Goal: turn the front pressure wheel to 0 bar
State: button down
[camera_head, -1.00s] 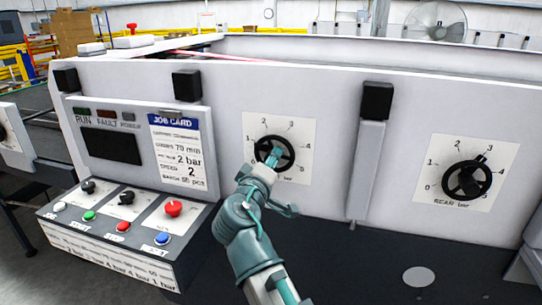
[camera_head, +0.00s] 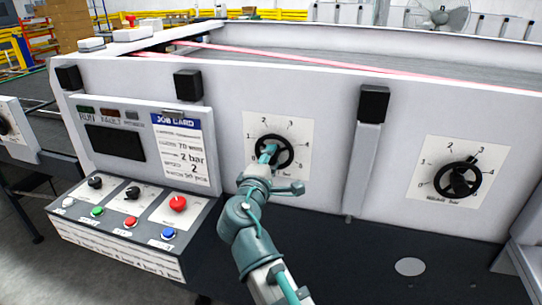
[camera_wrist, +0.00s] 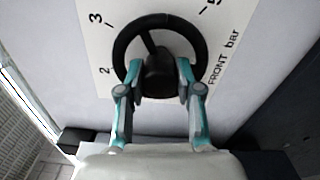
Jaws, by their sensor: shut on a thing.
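The front pressure wheel (camera_head: 292,152) is a black handwheel on a white dial plate (camera_head: 300,125) in the middle of the machine's panel. In the wrist view the wheel (camera_wrist: 160,70) shows its dark hub and a spoke slanting to the upper left. The marks 2, 3 and 5 and "FRONT bar" show around it there. My gripper (camera_head: 268,153) is at the wheel. In the wrist view the teal fingers of my gripper (camera_wrist: 159,78) are on either side of the hub, shut on it. I cannot tell the exact reading.
The rear wheel (camera_head: 458,181) is on its own dial to the right. A black-capped post (camera_head: 374,104) stands between the dials. To the left are the job card (camera_head: 181,150), reading 2 bar, and a console (camera_head: 120,225) with knobs and buttons, including a red mushroom button (camera_head: 178,204).

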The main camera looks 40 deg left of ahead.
dwell(0.4)
jog(key=c, duration=0.8)
grip_release()
jog(key=shift+o, duration=0.2)
jog(key=v, duration=1.2)
